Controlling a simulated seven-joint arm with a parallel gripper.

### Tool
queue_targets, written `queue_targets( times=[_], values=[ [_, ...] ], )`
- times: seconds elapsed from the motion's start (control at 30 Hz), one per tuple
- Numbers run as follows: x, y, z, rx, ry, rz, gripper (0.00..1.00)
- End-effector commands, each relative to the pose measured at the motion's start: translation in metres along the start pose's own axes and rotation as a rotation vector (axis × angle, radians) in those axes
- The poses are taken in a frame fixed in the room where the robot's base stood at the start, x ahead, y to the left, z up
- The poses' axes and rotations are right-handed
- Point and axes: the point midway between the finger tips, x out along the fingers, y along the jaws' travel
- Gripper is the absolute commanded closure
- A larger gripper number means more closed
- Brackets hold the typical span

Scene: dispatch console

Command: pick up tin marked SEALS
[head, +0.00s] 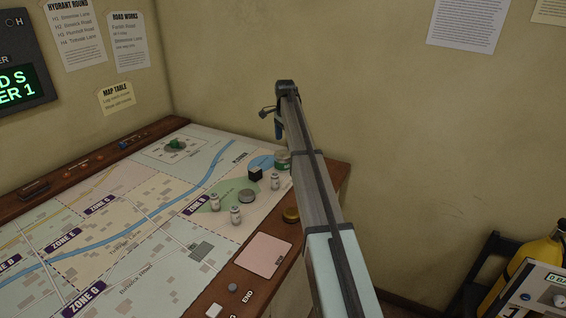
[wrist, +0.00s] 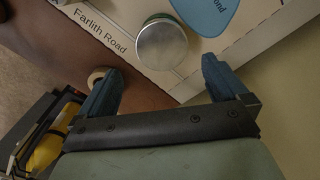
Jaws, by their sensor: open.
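Several round tins stand near the right end of the map table in the head view: a green one (head: 282,162), a grey one (head: 247,196) and a gold one (head: 291,215). No SEALS marking can be read on any of them. In the wrist view, a tin with a silvery lid and a green side (wrist: 162,43) lies just beyond the fingertips, roughly centred between them. My gripper (wrist: 165,68) is open and empty. In the head view, my gripper (head: 274,122) is above the table's far right corner, and my arm covers part of that area.
Small white bottles (head: 236,215) and a black cube (head: 255,175) stand close to the tins. A cream round object (wrist: 97,75) shows beside the left finger. A pink card (head: 263,256) lies nearer the front edge. The table's right edge is close, with a wall beyond.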

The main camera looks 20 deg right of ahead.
Motion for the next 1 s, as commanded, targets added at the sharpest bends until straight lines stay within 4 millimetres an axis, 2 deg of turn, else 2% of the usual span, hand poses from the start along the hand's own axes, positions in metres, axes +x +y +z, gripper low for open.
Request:
queue_targets(
  times=[0.03,0.23,0.53,0.83,1.0],
  values=[
    [0.011,0.001,0.0,0.0,-0.001,0.002,0.0],
    [0.043,0.001,0.0,0.001,0.0,0.002,0.0],
    [0.059,-0.001,0.001,0.001,0.0,0.001,0.0],
    [0.097,-0.003,0.005,0.001,0.0,0.001,0.0],
    [0.104,-0.003,0.004,0.001,0.0,0.001,0.0]
  ],
)
